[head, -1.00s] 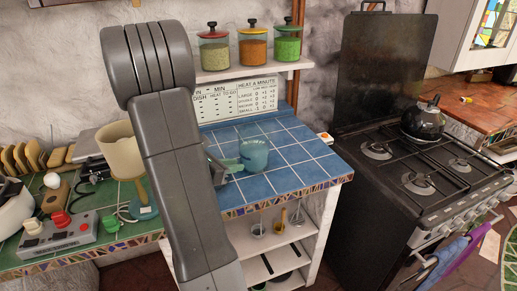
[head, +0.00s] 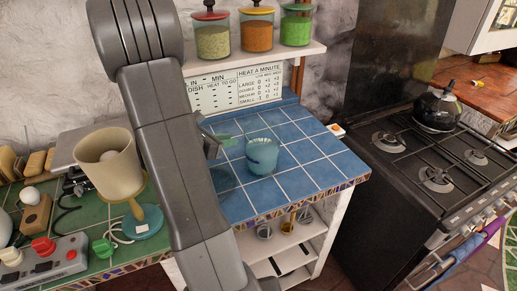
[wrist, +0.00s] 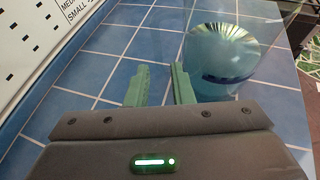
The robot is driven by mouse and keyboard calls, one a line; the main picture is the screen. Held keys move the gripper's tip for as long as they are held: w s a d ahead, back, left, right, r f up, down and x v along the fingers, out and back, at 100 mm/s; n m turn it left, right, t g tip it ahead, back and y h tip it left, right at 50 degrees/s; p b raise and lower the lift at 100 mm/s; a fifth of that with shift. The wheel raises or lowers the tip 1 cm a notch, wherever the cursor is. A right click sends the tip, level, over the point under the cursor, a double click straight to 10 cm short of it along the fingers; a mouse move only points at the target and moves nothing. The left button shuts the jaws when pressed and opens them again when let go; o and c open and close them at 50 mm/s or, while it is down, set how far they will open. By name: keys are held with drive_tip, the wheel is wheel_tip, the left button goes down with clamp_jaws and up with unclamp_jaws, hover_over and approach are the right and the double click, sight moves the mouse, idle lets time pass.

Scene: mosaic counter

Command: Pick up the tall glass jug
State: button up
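The tall glass jug (head: 262,157) stands upright on the blue tiled counter in the head view. Its lower part is teal, and its upper part is nearly clear and hard to make out. In the wrist view the jug (wrist: 222,62) is at the upper right, just right of the right green finger. My gripper (head: 226,143) is left of the jug, partly hidden by my arm. In the wrist view its two green fingers (wrist: 160,88) are apart with only blue tile showing between them, so it is open and empty.
A shelf with several lidded jars (head: 257,32) is above the counter's back. A stove with a black kettle (head: 437,109) stands to the right. A lamp (head: 110,165) is on the green counter at left. Blue tiles right of the jug are clear.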

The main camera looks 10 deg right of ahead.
drive_tip(key=shift+f+p+x, duration=0.1)
drive_tip(key=shift+p+x, duration=0.2)
drive_tip(key=shift+x, duration=1.25)
drive_tip(key=shift+f+p+x, duration=0.15)
drive_tip(key=shift+p+x, duration=0.15)
drive_tip(key=shift+x, duration=1.25)
drive_tip(key=shift+a, duration=0.15)
clamp_jaws()
drive_tip(key=shift+r, duration=0.1)
